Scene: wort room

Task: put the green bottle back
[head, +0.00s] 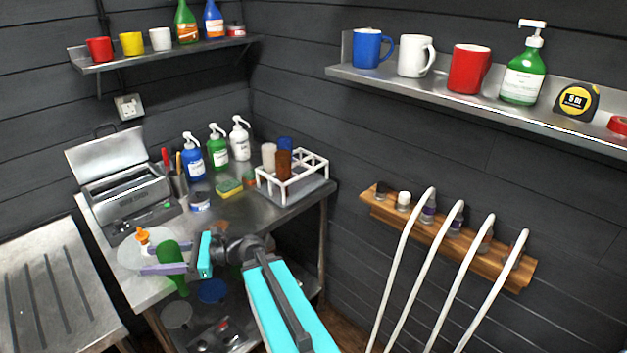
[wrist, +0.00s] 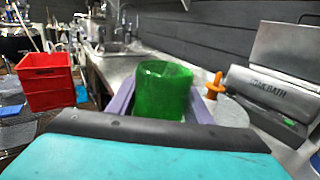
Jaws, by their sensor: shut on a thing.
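A green, see-through bottle (head: 173,262) is in my gripper (head: 155,258), between its two purple fingers. It is held in the air near the front edge of the steel counter (head: 155,291), slightly tilted in the head view. In the wrist view the green bottle (wrist: 163,92) stands between the fingers and shows a broad rounded end; its other end is hidden. Other green bottles are in view: a pump bottle (head: 218,147) on the counter, a pump bottle (head: 523,82) on the right shelf and one (head: 186,24) on the left shelf.
A white rack (head: 300,186) holding brown and blue items stands at the counter's right. A water bath (head: 124,193) stands at the left, near an orange-topped item (head: 143,237). A wooden wall rack (head: 463,240) holds several small bottles, with white curved pipes before it.

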